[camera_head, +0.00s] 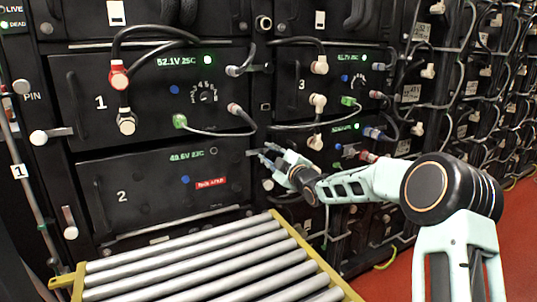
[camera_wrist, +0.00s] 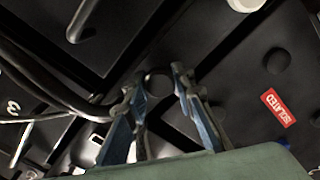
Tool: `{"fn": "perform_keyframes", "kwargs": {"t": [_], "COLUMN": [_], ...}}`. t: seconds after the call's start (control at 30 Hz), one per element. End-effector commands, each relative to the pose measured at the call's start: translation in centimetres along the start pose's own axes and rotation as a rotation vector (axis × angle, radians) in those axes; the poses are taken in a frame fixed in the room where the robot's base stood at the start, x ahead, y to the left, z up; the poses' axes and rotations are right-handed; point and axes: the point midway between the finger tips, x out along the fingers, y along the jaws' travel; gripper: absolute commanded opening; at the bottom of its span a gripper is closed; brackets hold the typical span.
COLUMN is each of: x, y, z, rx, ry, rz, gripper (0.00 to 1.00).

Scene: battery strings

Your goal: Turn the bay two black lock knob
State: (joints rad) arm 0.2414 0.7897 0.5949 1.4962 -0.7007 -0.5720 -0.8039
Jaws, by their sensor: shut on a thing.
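The bay two unit (camera_head: 145,190) is a black module marked 2 at the lower left in the head view, with a red label and a green readout. My gripper (camera_head: 264,152) reaches in from the right to its upper right corner. In the wrist view my gripper (camera_wrist: 160,76) is shut on a small round black knob (camera_wrist: 157,82), with one finger on either side of it. The fingers hide part of the knob. In the head view the knob is hidden behind the gripper, and its turn angle cannot be told.
The bay one unit (camera_head: 85,85), with cables plugged in, sits directly above. Bay three (camera_head: 290,85) and more cabled units stand to the right. A yellow-framed roller table (camera_head: 283,222) stands in front below. Black cables (camera_wrist: 50,85) run close to the gripper.

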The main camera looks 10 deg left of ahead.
Motion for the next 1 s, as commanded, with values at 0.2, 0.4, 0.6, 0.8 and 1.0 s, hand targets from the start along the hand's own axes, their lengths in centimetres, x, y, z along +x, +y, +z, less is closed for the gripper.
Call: {"fn": "perform_keyframes", "kwargs": {"t": [0.2,0.4,0.6,0.8,1.0], "x": [0.06,0.07,0.08,0.07,0.09], "y": [0.23,0.37,0.47,0.63,0.68], "z": [-0.16,-0.24,-0.25,-0.26,-0.27], "rx": [0.033,0.132,0.299,0.489,0.681], "ry": [0.002,0.002,0.003,0.004,0.005], "rz": [0.003,0.004,0.004,0.006,0.006], "gripper": [0.0,0.0,0.0,0.0,0.0]}}
